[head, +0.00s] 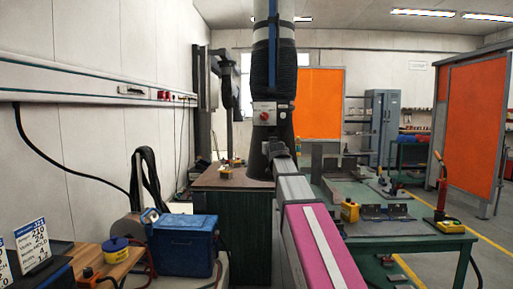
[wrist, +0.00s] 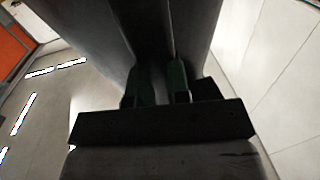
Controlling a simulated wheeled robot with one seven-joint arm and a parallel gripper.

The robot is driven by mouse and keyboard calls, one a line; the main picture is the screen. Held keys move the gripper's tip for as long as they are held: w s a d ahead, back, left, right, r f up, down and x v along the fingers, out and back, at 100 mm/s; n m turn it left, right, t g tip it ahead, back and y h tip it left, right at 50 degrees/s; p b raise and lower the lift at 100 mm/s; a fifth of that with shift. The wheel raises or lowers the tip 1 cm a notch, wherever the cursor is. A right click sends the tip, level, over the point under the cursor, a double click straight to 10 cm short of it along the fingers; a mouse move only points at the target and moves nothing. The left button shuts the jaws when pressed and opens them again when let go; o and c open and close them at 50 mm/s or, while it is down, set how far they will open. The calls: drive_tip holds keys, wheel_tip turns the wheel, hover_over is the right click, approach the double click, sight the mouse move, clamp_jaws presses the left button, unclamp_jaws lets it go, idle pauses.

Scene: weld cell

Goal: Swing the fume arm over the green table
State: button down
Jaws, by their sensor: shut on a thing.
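The fume arm (head: 273,60) hangs down at the centre of the head view, with a grey tube, a black ribbed sleeve and a dark flared hood (head: 286,130). My gripper (head: 275,151) is at the hood's near side, partly hidden by my own arm. In the wrist view my gripper (wrist: 160,85) has its green-edged fingers shut on part of the hood, whose dark wall (wrist: 85,35) fills the upper middle. The gripped part is mostly hidden. The green table (head: 400,243) stands to the right; the hood appears left of it, in front of the wood-topped cabinet.
The wood-topped dark cabinet (head: 232,181) stands behind and left of the hood. Orange screens (head: 470,125) stand behind.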

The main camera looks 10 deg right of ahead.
drive_tip(key=s+d+m+h, duration=0.1)
drive_tip(key=s+d, duration=0.5)
drive_tip(key=d, duration=1)
drive_tip(key=s+d+m+g+h, duration=0.1)
drive_tip(key=s+d+h, duration=0.2)
drive_tip(key=d, duration=1.4)
drive_tip(key=s+d+m+h, duration=0.2)
drive_tip(key=s+d, duration=0.7)
drive_tip(key=d, duration=0.8)
drive_tip(key=shift+s+d+g, duration=0.2)
drive_tip(key=shift+s+g, duration=0.05)
drive_tip(key=shift+g, duration=0.05)
drive_tip(key=shift+r, duration=0.1)
drive_tip(key=c, duration=1.1)
unclamp_jaws()
drive_tip(key=shift+a, duration=0.1)
drive_tip(key=shift+s, duration=0.15)
drive_tip(key=v, duration=1)
drive_tip(key=shift+s+a, duration=0.2)
drive_tip(key=shift+s, duration=0.05)
